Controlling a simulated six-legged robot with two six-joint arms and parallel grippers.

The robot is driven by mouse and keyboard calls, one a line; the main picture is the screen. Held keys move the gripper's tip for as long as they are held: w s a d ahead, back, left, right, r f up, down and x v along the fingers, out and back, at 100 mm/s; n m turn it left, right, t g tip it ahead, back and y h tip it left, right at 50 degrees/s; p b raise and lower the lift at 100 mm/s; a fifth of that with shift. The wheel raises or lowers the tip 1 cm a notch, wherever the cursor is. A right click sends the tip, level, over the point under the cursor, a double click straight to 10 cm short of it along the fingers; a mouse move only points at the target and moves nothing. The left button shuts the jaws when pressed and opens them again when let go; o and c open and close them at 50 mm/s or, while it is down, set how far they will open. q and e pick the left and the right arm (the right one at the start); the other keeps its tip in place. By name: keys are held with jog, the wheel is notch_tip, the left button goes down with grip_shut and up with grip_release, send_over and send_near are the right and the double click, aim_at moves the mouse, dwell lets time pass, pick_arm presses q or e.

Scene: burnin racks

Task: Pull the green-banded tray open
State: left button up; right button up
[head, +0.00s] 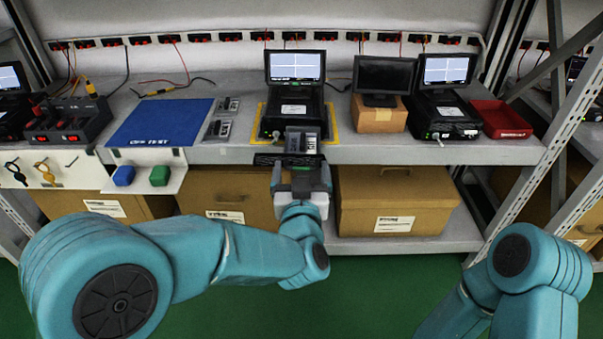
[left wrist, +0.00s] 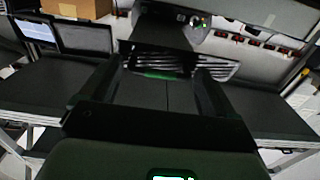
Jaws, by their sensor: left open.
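The green-banded tray shows as a dark slotted front (head: 272,159) at the shelf's front edge, below the middle black unit with a lit screen. In the left wrist view its green band (left wrist: 160,75) lies between the fingers. My left gripper (head: 300,168) is in front of the tray, and its body hides part of it. In the left wrist view the gripper (left wrist: 160,88) has its fingers apart, one on each side of the band; I cannot tell whether they touch the tray. My right arm is at the lower right, its gripper out of frame.
A black unit (head: 293,112) with a screen stands on a yellow-marked spot above. A blue mat (head: 157,122) lies left; a small monitor on a cardboard box (head: 379,113), another black unit and a red bin (head: 500,119) stand right. Large cardboard boxes (head: 393,200) fill the lower shelf.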

pick_arm(q)
jog(key=shift+s, duration=0.1)
jog(key=s+b, duration=0.1)
jog(key=s, duration=1.5)
jog(key=shift+b, duration=0.4)
pick_arm(e)
jog(key=shift+w+d+f, duration=0.1)
jog(key=shift+w+f, duration=0.55)
jog(key=shift+f, duration=0.25)
jog(key=shift+r, duration=0.1)
